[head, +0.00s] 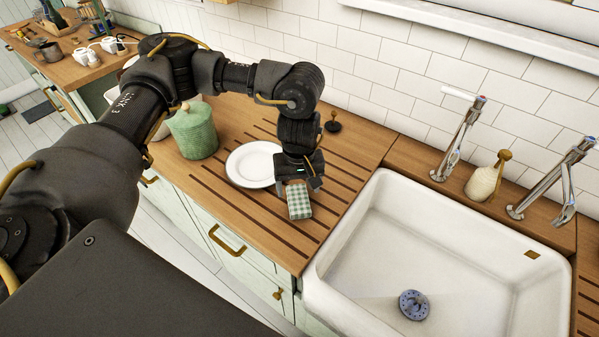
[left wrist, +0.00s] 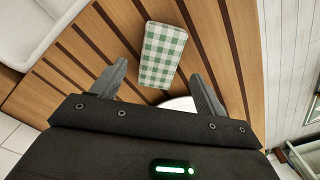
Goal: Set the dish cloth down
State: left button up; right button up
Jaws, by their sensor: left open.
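The dish cloth (head: 299,200) is a folded green and white checked cloth. It lies on the grooved wooden drainboard (head: 330,200), between the white plate and the sink. In the left wrist view the cloth (left wrist: 162,55) lies just beyond and between my fingertips, with bare wood showing on both sides of it. My left gripper (left wrist: 158,80) is open, its two fingers apart and not touching the cloth. In the head view the left gripper (head: 298,184) is right above the cloth and hides its far end. My right gripper is in neither view.
A white plate (head: 252,165) lies beside the gripper, with a green lidded jar (head: 194,131) to its left. The white sink (head: 430,245) is on the right, with taps and a soap bottle (head: 484,182) behind it. A small dark object (head: 333,124) stands near the wall.

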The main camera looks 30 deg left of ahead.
aim_at(299, 199)
pick_arm(q)
notch_tip(299, 199, up, 7)
jog(key=b, duration=0.1)
jog(key=shift+d, duration=0.1)
dwell(0.6)
